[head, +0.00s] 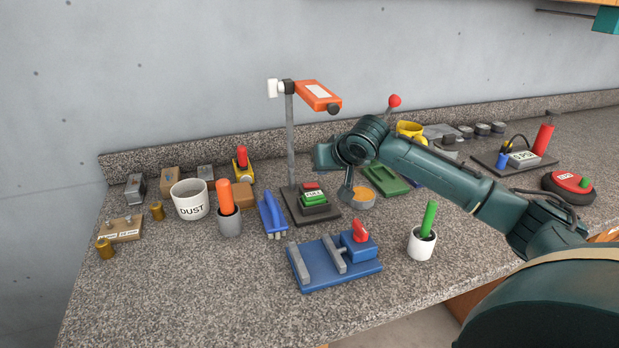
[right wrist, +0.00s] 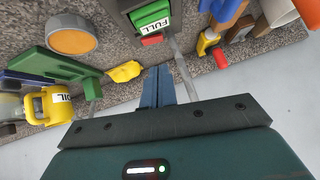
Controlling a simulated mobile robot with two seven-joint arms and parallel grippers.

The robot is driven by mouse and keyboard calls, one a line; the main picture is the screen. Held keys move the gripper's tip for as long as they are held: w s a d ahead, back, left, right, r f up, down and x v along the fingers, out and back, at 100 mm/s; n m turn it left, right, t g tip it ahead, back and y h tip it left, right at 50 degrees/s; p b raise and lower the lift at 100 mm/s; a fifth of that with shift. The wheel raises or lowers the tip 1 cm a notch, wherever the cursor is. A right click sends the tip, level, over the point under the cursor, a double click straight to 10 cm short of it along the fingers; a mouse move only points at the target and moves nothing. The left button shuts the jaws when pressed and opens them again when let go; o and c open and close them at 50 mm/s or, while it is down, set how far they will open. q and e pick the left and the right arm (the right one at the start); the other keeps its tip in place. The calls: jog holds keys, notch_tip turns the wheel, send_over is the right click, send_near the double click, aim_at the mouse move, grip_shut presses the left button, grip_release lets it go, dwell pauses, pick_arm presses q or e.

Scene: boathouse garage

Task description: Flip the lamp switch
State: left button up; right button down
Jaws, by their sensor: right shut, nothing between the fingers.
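The lamp has a grey post (head: 290,140) and an orange head (head: 318,95). It stands on a dark base with a green block (head: 314,199) that has a white label and a red part (head: 312,186), which looks like a switch. The right wrist view shows the green block labelled FULL (right wrist: 152,20) and its red part (right wrist: 152,40). My right gripper (right wrist: 158,72) is shut and empty, beside the grey post and apart from the red part. My arm comes in from the right in the head view; its fingertips are not clear there. My left gripper is out of view.
An orange-topped tin (head: 362,195) and a green base (head: 386,180) lie right of the lamp. A blue brush (head: 272,214), a blue fixture (head: 332,266) and a white cup (head: 422,245) stand nearby. The wall is close behind; the front left counter is clear.

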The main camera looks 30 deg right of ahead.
aim_at(311, 186)
jog(key=x, duration=0.8)
jog(key=shift+w+f+p, duration=0.2)
jog(key=shift+p, duration=0.1)
jog(key=shift+x, duration=0.8)
